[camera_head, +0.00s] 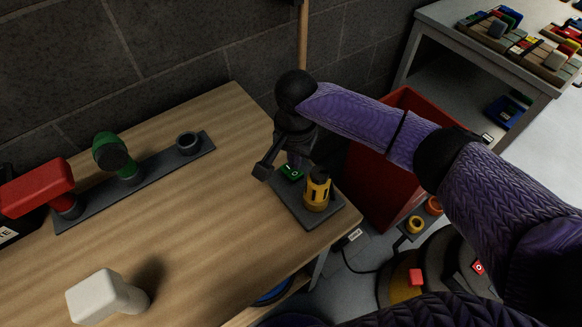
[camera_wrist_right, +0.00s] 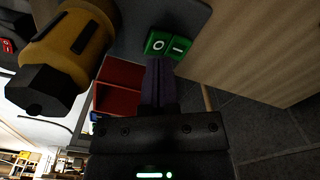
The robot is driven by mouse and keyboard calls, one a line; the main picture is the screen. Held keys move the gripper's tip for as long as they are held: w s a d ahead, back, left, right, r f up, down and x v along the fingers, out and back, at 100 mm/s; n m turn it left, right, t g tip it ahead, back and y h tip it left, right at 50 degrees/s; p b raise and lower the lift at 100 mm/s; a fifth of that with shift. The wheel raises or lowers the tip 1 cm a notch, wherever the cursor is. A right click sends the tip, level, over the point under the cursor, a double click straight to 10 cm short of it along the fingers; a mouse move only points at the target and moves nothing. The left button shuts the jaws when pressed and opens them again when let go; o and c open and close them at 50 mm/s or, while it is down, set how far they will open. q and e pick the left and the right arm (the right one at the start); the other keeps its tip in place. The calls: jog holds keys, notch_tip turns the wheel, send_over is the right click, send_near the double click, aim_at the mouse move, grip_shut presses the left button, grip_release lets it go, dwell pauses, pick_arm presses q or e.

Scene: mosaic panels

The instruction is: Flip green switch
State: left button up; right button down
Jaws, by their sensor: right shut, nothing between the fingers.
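The green switch (camera_head: 291,172) sits on a dark grey panel (camera_head: 298,211) near the right end of the wooden table. In the right wrist view the green switch (camera_wrist_right: 168,45) shows an O half and an I half. My right gripper (camera_head: 294,162) is shut and empty, with its fingers pointing down at the switch. In the right wrist view the tips of my right gripper (camera_wrist_right: 160,62) are right at the lower edge of the switch, by the O half. I cannot tell whether they touch it. My left gripper is not in view.
A yellow and black knob (camera_head: 318,190) stands on the same panel, close beside the switch. A long dark rail (camera_head: 160,180) holds a red hammer-like part (camera_head: 38,188) and a green one (camera_head: 115,155). A white block (camera_head: 100,297) is at front left. A red bin (camera_head: 372,187) stands beyond the table edge.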

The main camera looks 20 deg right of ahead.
aim_at(295, 173)
jog(key=shift+f, duration=0.55)
jog(key=shift+f+b, duration=0.45)
jog(key=shift+f, duration=0.4)
dwell(0.4)
notch_tip(295, 173, up, 7)
jog(key=p, duration=0.8)
jog(key=shift+f, duration=0.1)
jog(key=shift+r+p, duration=0.2)
jog(key=shift+p, duration=0.1)
jog(key=shift+f, duration=0.1)
